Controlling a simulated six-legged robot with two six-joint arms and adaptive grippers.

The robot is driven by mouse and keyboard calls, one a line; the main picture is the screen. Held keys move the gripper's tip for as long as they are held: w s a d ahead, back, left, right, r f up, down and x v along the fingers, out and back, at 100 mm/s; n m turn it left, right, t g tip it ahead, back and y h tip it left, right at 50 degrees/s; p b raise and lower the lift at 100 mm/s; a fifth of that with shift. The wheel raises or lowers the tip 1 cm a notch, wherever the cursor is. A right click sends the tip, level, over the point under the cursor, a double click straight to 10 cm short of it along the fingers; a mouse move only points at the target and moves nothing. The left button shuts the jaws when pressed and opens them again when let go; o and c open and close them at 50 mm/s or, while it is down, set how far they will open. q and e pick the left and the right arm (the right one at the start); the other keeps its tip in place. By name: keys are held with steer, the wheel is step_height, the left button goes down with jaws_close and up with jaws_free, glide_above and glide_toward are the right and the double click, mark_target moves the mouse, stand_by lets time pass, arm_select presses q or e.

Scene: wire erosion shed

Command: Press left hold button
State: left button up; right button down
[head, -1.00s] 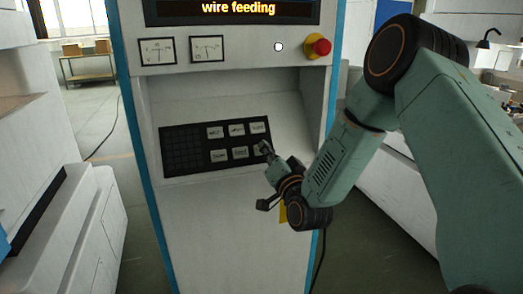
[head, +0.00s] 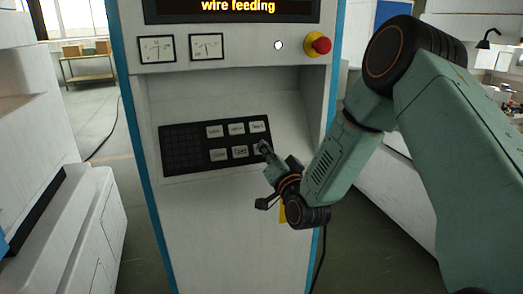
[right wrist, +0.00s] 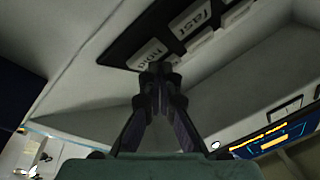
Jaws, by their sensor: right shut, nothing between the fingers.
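The button panel (head: 188,165) is a dark strip on the sloped shelf of the white machine, with two rows of white buttons. The button marked hold (right wrist: 146,55) is at the end of its row in the right wrist view, beside one marked fast (right wrist: 192,20). In the head view it sits at the lower right of the panel, mostly behind my fingertips. My right gripper (head: 264,147) is shut and empty, its tips (right wrist: 157,68) right at the hold button's edge. I cannot tell whether they touch it. My left gripper is out of view.
A lit display (head: 238,8) above reads "wire feeding". Two dial gauges (head: 157,49) and a red knob (head: 320,44) are on the machine's front above the shelf. A white cabinet (head: 75,225) stands to the left, with open floor between.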

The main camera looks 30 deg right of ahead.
steer(key=shift+w+f+b, duration=0.25)
steer(key=shift+w+b, duration=0.05)
steer(key=shift+b, duration=0.05)
stand_by(0.8)
steer(key=shift+s+r, duration=0.1)
steer(key=shift+s+a+r+p, duration=0.1)
steer(key=shift+s+r+p, duration=0.35)
steer(key=shift+s+p, duration=0.2)
steer(key=s+r+p, duration=0.1)
steer(key=s, duration=0.1)
steer(key=s+a+r+p, duration=0.1)
steer(key=r+p, duration=0.1)
steer(key=shift+s, duration=0.4)
steer(key=shift+f, duration=0.1)
stand_by(0.6)
